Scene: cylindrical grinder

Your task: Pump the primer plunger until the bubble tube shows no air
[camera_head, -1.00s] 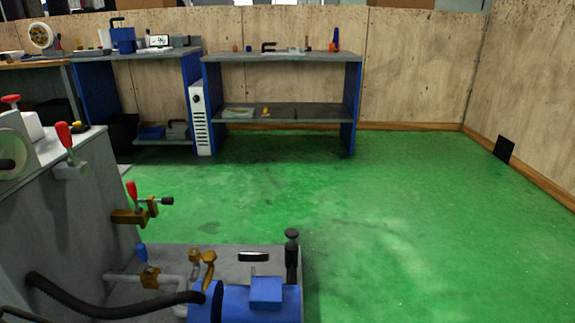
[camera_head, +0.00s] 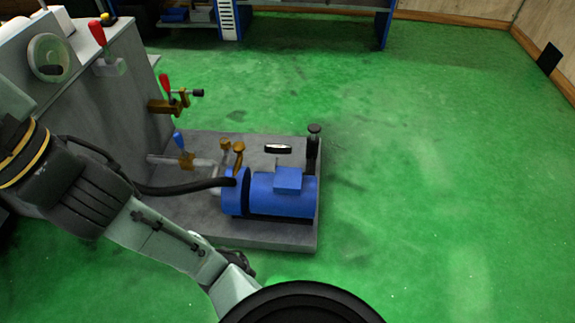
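The primer plunger (camera_head: 314,145) is a dark upright post with a flat round knob, at the back right of the grey pump base. The bubble tube (camera_head: 278,148) seems to be the small dark-ended capsule with a white middle, lying left of the plunger; it is too small to tell whether it holds air. My arm crosses the lower left of the view, left of and in front of the pump base. I cannot make out my gripper's fingers, and nothing of mine touches the plunger.
A blue pump motor (camera_head: 284,193) sits in front of the plunger. A black hose (camera_head: 180,188), a blue-handled valve (camera_head: 181,148) and a red-handled brass valve (camera_head: 168,101) are to its left. The grey machine (camera_head: 105,80) stands at left. Green floor (camera_head: 430,180) is clear at right.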

